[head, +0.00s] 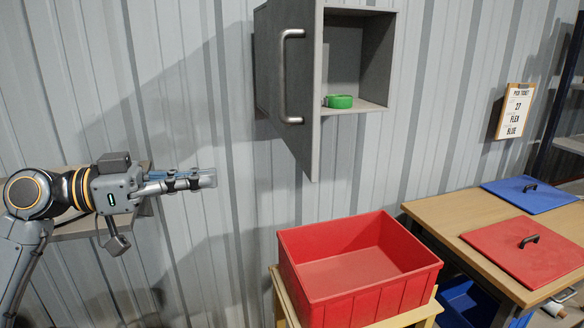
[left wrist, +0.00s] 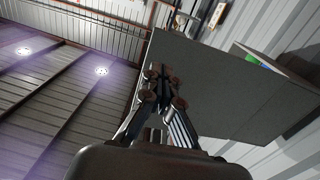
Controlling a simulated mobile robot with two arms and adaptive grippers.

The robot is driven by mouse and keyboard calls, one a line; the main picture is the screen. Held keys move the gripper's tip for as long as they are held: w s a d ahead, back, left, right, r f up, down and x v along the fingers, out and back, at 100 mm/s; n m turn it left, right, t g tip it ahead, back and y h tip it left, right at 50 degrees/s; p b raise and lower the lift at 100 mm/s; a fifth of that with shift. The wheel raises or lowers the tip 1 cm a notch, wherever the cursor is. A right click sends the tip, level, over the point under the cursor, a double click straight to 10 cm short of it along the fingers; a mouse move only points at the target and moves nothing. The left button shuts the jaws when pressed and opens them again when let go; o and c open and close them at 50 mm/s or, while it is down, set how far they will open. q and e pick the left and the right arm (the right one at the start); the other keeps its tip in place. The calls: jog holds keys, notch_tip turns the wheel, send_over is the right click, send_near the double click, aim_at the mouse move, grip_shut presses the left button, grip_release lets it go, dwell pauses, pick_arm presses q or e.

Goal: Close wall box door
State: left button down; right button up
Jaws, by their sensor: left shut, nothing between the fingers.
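The grey wall box (head: 376,50) hangs on the corrugated wall in the head view, with its inside exposed. Its door (head: 268,75) stands open, swung out toward me, with a vertical metal bar handle (head: 283,75) on its outer face. A green roll (head: 340,101) lies on the box floor. My left gripper (head: 212,178) is shut and empty, left of the door and lower than it, apart from it. In the left wrist view its fingertips (left wrist: 164,76) overlap the grey door panel (left wrist: 225,95); the green roll (left wrist: 254,60) shows beyond. My right gripper is out of view.
A red open bin (head: 300,277) stands on a yellow stand below the box. A wooden table (head: 450,215) at right carries a blue lid (head: 505,190) and a red lid (head: 500,248). A clipboard ticket (head: 515,110) hangs on the wall.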

pick_arm(q)
jog(key=s+r, duration=0.1)
jog(key=p, duration=0.7)
send_near(311, 163)
jog(key=shift+m+g, duration=0.3)
jog(key=x, duration=0.5)
jog(key=shift+w+d+r, duration=0.25)
jog(key=shift+w+d, duration=0.05)
jog(key=shift+w+d+f, duration=0.15)
jog(key=shift+d+f, duration=0.05)
jog(key=shift+d, duration=0.45)
jog(key=shift+w, duration=0.1)
